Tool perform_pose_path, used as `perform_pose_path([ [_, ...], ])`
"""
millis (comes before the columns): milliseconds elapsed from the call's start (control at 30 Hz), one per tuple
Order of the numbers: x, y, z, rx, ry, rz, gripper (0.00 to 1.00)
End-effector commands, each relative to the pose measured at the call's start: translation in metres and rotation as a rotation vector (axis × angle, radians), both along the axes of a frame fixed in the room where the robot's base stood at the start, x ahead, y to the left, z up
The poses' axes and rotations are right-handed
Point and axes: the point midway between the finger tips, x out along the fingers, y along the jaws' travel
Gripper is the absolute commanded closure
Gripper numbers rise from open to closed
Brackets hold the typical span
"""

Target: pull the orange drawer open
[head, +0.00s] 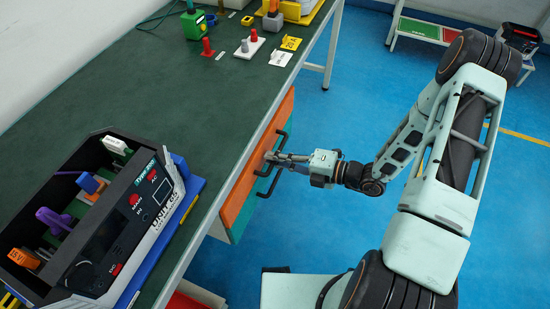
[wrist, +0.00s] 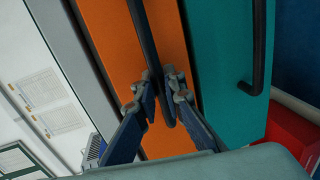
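The orange drawer (head: 239,191) is under the green-topped bench, its front facing my arm; it fills the middle of the wrist view (wrist: 110,45). It looks closed, roughly level with the teal front beside it. Its dark bar handle (wrist: 146,35) runs down between my fingers. My gripper (head: 272,157) is at the drawer front, and in the wrist view its two fingers (wrist: 160,82) are closed in on either side of the handle, appearing to grip it. The handle's lower end is partly hidden by the fingers.
A teal drawer front (wrist: 224,60) with its own dark handle (wrist: 259,50) lies right beside the orange one. A black rack unit (head: 135,205) and small coloured parts stand on the bench (head: 185,95). The blue floor (head: 345,105) in front of the drawers is open around my arm.

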Motion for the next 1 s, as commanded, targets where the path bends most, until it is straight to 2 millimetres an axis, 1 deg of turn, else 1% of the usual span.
perform_pose_path([
  [367, 0.0, -0.001, 0.0, 0.0, 0.0, 0.0, 1.0],
  [467, -0.001, -0.004, 0.0, 0.0, 0.0, -0.001, 1.0],
  [567, -0.004, -0.013, 0.001, -0.001, 0.0, -0.002, 1.0],
  [667, -0.009, -0.026, 0.001, -0.001, 0.001, -0.003, 1.0],
  [767, -0.015, -0.046, 0.001, -0.001, 0.0, -0.006, 1.0],
  [867, -0.024, -0.07, 0.001, -0.002, 0.0, -0.006, 1.0],
  [1000, -0.038, -0.107, 0.001, -0.002, 0.0, -0.006, 1.0],
])
